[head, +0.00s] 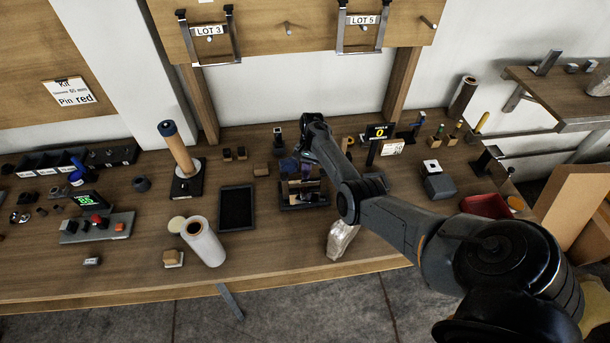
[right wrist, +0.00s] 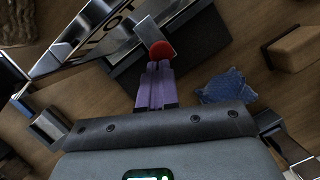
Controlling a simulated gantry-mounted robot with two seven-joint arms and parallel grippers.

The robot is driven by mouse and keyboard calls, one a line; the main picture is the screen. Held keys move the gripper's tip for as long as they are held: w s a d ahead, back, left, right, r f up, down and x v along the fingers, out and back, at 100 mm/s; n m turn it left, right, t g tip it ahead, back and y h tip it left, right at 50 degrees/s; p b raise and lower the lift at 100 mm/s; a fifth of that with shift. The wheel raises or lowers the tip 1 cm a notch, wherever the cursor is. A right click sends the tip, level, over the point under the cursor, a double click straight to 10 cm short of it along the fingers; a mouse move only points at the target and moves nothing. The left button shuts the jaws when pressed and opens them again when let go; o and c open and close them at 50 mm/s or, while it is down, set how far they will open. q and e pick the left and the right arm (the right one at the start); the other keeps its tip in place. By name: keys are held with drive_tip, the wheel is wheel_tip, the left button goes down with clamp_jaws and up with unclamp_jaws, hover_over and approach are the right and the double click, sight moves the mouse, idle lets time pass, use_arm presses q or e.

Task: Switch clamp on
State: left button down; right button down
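In the right wrist view, the clamp appears as a red knob (right wrist: 161,50) at a dark block with metal parts. My right gripper (right wrist: 157,68) has its two purple fingers close together, with almost no gap. Their tips overlap the lower edge of the knob. I cannot tell if they touch it, but the knob is wider than the gap. In the head view, the right gripper (head: 303,168) points down over a dark fixture (head: 290,205) at mid-table; my wrist and fingers hide the knob there. My left gripper is not in view.
A blue piece (right wrist: 225,87) and a wooden block (right wrist: 296,48) lie right of the fingers. In the head view, a black tablet (head: 237,208) lies left of the fixture, a clear wrapped item (head: 341,240) in front, and a "0" display (head: 380,132) behind right.

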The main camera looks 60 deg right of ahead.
drive_tip(key=shift+w+d+f+b, duration=0.1)
drive_tip(key=shift+d+f+b, duration=0.1)
drive_tip(key=shift+d+b, duration=1)
drive_tip(key=shift+w+d+f+b+v, duration=0.3)
drive_tip(key=shift+w+d+b+v, duration=0.4)
drive_tip(key=shift+v, duration=4.75)
drive_tip(key=x, duration=0.8)
drive_tip(key=shift+s+d+f, duration=0.1)
drive_tip(key=shift+s+f, duration=0.2)
drive_tip(key=shift+f, duration=0.15)
drive_tip(key=shift+a+f, duration=0.15)
drive_tip(key=shift+a, duration=0.15)
drive_tip(key=shift+s+a+f+p, duration=0.1)
drive_tip(key=shift+s+a+p, duration=0.1)
drive_tip(key=shift+a+p, duration=0.6)
drive_tip(key=shift+s+a+f+p, duration=0.1)
drive_tip(key=shift+a+f+p, duration=0.05)
drive_tip(key=shift+a, duration=0.3)
drive_tip(key=shift+s+a+f+p, duration=0.1)
drive_tip(key=shift+a+f+p, duration=0.05)
drive_tip(key=shift+a, duration=0.3)
